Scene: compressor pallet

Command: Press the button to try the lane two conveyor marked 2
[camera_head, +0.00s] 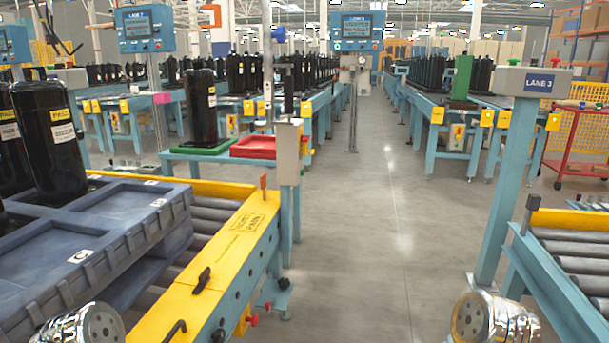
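I cannot make out a button marked 2 in this view. A blue control panel (145,28) on a post at the upper left has a lane label and screen; its number is too small to read surely. A second blue panel (357,31) stands further back in the middle, with a small green light or button at its lower left. The near roller conveyor (208,228) with yellow side rails carries a dark blue pallet (120,215) with black compressors (50,140). Metallic parts of my arms show at the bottom left and bottom right; neither gripper's fingers are in view.
A grey post with a LANE 3 sign (538,82) stands at the right beside another roller conveyor (580,262). A red tray (254,147) and a green tray (201,149) sit on a blue bench. The grey floor aisle (390,200) in the middle is clear.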

